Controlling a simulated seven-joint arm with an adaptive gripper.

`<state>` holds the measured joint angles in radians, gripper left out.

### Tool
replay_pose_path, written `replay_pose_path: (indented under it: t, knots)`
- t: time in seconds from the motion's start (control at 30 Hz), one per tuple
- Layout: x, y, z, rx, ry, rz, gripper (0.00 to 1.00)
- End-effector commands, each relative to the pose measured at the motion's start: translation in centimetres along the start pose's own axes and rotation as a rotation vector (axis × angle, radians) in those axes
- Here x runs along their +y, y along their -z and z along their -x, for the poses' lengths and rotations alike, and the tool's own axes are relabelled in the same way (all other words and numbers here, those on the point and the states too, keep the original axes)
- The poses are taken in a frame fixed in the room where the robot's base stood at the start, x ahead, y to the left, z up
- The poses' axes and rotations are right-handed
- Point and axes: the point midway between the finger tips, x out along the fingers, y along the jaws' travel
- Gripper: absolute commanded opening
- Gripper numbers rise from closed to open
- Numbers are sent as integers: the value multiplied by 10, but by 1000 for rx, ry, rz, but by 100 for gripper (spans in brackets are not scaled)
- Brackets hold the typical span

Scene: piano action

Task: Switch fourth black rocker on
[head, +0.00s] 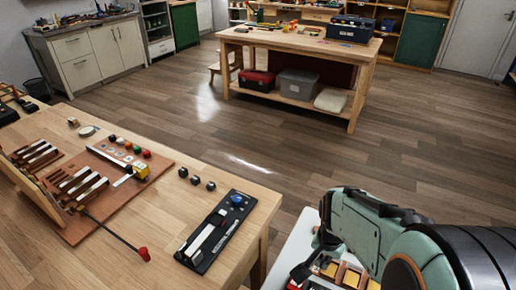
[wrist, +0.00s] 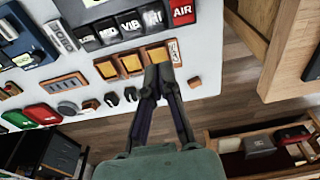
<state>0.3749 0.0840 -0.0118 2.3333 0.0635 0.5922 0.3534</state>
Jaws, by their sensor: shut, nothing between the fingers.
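In the wrist view a row of black rockers with white lettering runs along the pale panel (wrist: 210,70). The fourth black rocker (wrist: 152,16) is at the right end of the black ones, beside a red rocker marked AIR (wrist: 182,11). The third black rocker (wrist: 130,23) reads VIB. My gripper (wrist: 158,72) is shut and empty. Its fingertips are below the fourth rocker in the picture, near the rightmost amber tab. I cannot tell whether they touch anything. In the head view my arm hides most of the panel, and the rockers are not clear.
Red and green buttons are on the panel's left. A wooden bench (wrist: 290,60) is at the right. In the head view a workbench with piano parts (head: 225,165) stands left of the panel.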

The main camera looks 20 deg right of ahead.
Motion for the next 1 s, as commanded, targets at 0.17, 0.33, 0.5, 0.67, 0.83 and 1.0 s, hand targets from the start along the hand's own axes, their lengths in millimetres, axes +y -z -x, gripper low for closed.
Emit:
replay_pose_path:
  t: [0.17,0.33,0.5,0.67,0.83,1.0]
  knots:
    - [3,0,0,-2,-2,-9,0]
    - [3,0,0,-2,-2,-8,0]
    - [3,0,-12,-6,-3,-7,0]
    - [3,-1,-41,-10,-5,-7,0]
    - [4,-2,-78,-10,-4,-8,0]
    - [3,-1,-111,-7,-3,-7,0]
